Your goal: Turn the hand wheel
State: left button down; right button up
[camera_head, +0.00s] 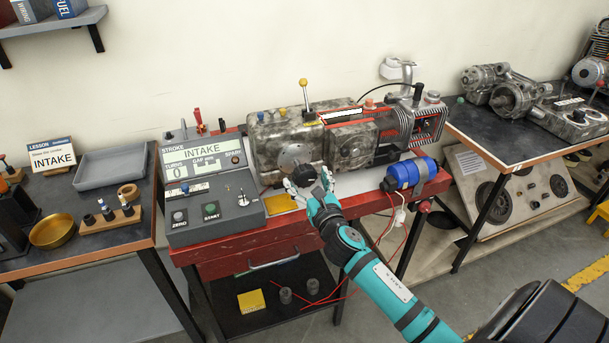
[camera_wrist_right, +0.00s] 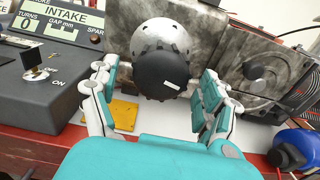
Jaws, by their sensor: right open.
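The hand wheel (camera_head: 297,155) is a round silvery disc with a black knob (camera_head: 304,174) on the front of the grey engine block (camera_head: 275,132). In the right wrist view the silvery disc (camera_wrist_right: 158,37) shows behind the large black knob (camera_wrist_right: 161,73). My right gripper (camera_head: 309,184) is open, its fingers on either side of the knob. In the wrist view the gripper (camera_wrist_right: 155,82) shows gaps between its fingers and the knob; contact is not visible. My left gripper is out of view.
The grey control box (camera_head: 213,190) left of the engine reads INTAKE and TURNS 0. A blue cylinder (camera_head: 402,175) lies right of the wheel. The red bench (camera_head: 245,243) holds the engine. A brass bowl (camera_head: 53,231) and grey tray (camera_head: 110,167) stand on the left table.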

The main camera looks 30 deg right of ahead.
jog(key=shift+x, duration=1)
jog(key=c, duration=1.1)
